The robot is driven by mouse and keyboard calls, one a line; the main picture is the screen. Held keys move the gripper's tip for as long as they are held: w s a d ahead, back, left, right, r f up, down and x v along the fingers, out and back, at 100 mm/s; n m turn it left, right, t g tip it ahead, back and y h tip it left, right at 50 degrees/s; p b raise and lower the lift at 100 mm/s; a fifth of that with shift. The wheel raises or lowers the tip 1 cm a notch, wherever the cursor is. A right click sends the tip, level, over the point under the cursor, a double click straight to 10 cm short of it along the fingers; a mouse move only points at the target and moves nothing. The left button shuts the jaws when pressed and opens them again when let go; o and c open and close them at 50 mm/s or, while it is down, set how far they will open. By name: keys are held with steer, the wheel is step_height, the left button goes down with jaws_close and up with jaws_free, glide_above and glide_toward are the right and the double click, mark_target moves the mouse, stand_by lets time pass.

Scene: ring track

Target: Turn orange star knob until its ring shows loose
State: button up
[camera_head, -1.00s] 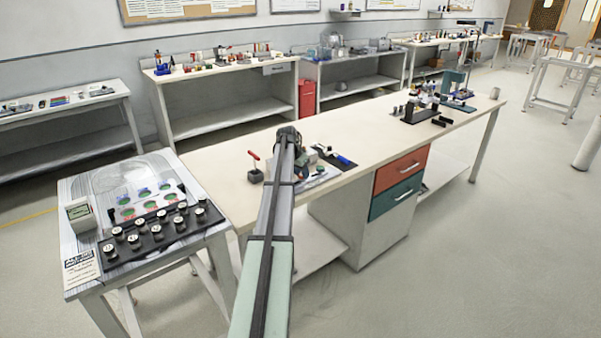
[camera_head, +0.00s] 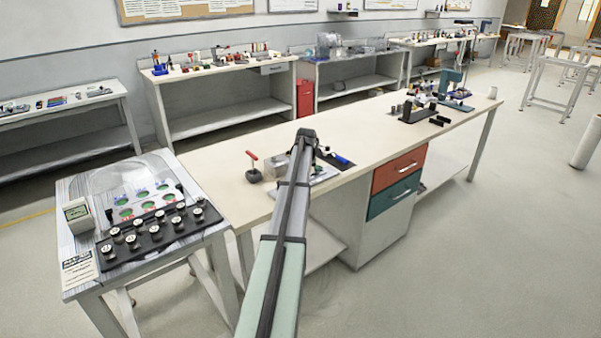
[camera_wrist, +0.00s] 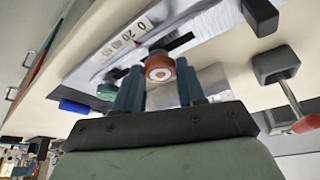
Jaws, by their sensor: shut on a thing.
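The orange star knob (camera_wrist: 158,68) shows in the wrist view as a reddish-orange round end with a pale centre. It sits between the two blue fingers of my gripper (camera_wrist: 159,76), which is shut on it. A dark part stands just behind the knob, beside a white scale strip (camera_wrist: 125,38) with black numbers. What the knob's ring shows cannot be read. In the head view my own arm reaches over the long bench and hides the knob and fingers.
A green knob (camera_wrist: 107,91) and a blue piece (camera_wrist: 75,107) lie left of the fingers. A side table (camera_head: 82,255) holds several dials.

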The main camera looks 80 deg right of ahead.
steer(key=shift+s+f+n+y, duration=0.1)
steer(key=shift+f+n+y, duration=0.15)
steer(key=shift+n, duration=0.55)
steer(key=shift+t, duration=0.3)
steer(key=shift+a, duration=0.1)
steer(key=o, duration=1.1)
steer(key=shift+r, duration=0.15)
steer(key=shift+c, duration=0.2)
steer(key=v, duration=1.3)
steer(key=shift+r, duration=0.4)
steer(key=shift+s, duration=0.1)
